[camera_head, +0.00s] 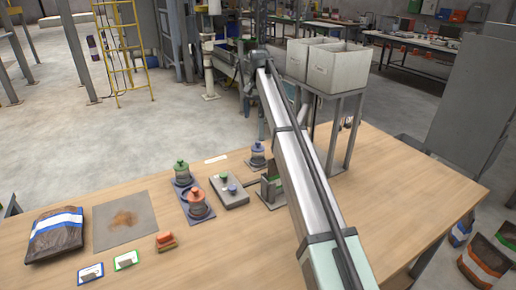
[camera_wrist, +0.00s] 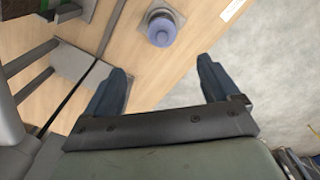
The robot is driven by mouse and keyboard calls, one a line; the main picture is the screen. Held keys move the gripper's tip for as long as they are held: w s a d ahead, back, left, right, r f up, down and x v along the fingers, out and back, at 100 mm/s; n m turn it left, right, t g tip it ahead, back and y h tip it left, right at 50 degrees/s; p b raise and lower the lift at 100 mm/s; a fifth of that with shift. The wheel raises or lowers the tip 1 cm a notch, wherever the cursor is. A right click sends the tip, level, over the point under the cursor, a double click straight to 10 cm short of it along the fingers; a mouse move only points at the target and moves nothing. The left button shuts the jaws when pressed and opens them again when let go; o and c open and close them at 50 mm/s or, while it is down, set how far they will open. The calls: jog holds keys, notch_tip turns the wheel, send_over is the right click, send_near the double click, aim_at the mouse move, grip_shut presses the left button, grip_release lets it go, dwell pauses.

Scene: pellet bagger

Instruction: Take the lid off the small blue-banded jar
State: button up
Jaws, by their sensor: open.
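The small jar with a blue lid (camera_head: 258,148) stands upright near the far edge of the table, left of my arm. In the wrist view its round blue lid (camera_wrist: 162,32) shows from above, with the lid on the jar. My gripper (camera_wrist: 163,70) is open and empty, its two dark fingers spread wide. The jar appears beyond the fingertips, roughly centred between them and apart from both. In the head view my arm reaches over the table from the lower right, and the fingertips are hard to make out.
Green-lidded (camera_head: 182,174) and orange-lidded (camera_head: 197,204) jars stand on a dark tray left of the blue-lidded jar. A grey block (camera_head: 233,201) with green and blue knobs lies nearer. Tall bins (camera_head: 323,68) on a stand rise at right. A pellet bag (camera_head: 56,236) lies far left.

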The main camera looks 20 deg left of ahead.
aim_at(258, 142)
jog(key=f, duration=1.3)
jog(key=shift+a+f, duration=0.15)
jog(key=shift+a, duration=0.05)
jog(key=c, duration=1.1)
